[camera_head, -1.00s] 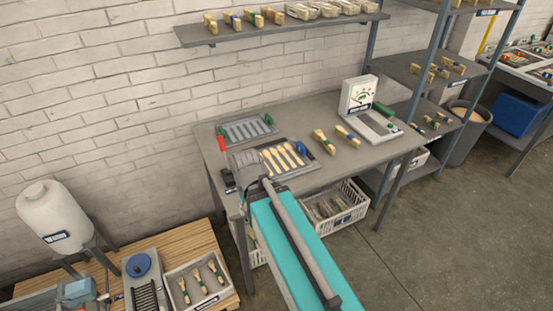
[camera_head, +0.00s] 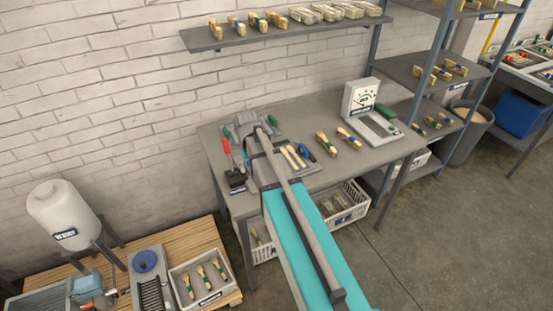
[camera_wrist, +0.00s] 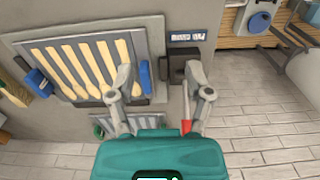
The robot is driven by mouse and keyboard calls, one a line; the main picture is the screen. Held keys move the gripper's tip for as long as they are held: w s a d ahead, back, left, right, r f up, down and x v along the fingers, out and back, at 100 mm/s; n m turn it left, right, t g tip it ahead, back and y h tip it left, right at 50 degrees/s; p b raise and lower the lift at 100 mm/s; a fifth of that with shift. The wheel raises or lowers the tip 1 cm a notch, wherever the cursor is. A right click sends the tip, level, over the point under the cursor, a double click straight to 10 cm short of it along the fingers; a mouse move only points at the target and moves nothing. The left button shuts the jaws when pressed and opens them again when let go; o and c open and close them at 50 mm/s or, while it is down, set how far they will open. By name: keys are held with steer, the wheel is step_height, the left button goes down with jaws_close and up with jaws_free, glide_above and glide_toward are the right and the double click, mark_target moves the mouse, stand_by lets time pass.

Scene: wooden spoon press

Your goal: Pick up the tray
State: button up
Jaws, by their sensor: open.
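A dark grey tray (camera_wrist: 151,42) with blue handles holds several pale wooden spoons (camera_wrist: 80,65) in a row, at the left of the wrist view. My gripper (camera_wrist: 158,76) is open and empty. Its fingers appear either side of the tray's near blue handle (camera_wrist: 145,77) and a dark block (camera_wrist: 178,69); I cannot tell their height above the table. A second tray (camera_wrist: 112,128) with green handles is partly hidden behind the left finger. In the head view my gripper (camera_head: 247,126) and arm cover much of both trays; some spoons (camera_head: 293,157) show to the right.
A red-handled tool (camera_head: 226,147) lies left of my arm on the workbench (camera_head: 352,170). A shelf (camera_head: 281,32) hangs above the back. A white crate (camera_head: 345,204) is under the bench.

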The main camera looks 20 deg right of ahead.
steer(key=w+d+r+p, duration=0.2)
steer(key=w+d+r, duration=0.1)
steer(key=w, duration=0.7)
steer(key=shift+w, duration=0.2)
steer(key=shift+d, duration=0.1)
step_height(320, 180, down, 8)
steer(key=b, duration=0.7)
steer(key=shift+r+b, duration=0.15)
steer(key=shift+b, duration=0.15)
steer(key=shift+f+b, duration=0.35)
steer(key=shift+f, duration=0.05)
steer(key=shift+f, duration=0.1)
steer(key=shift+w+f+b, duration=0.1)
steer(key=shift+f+b, duration=2.4)
steer(key=shift+b, duration=0.1)
jaws_close()
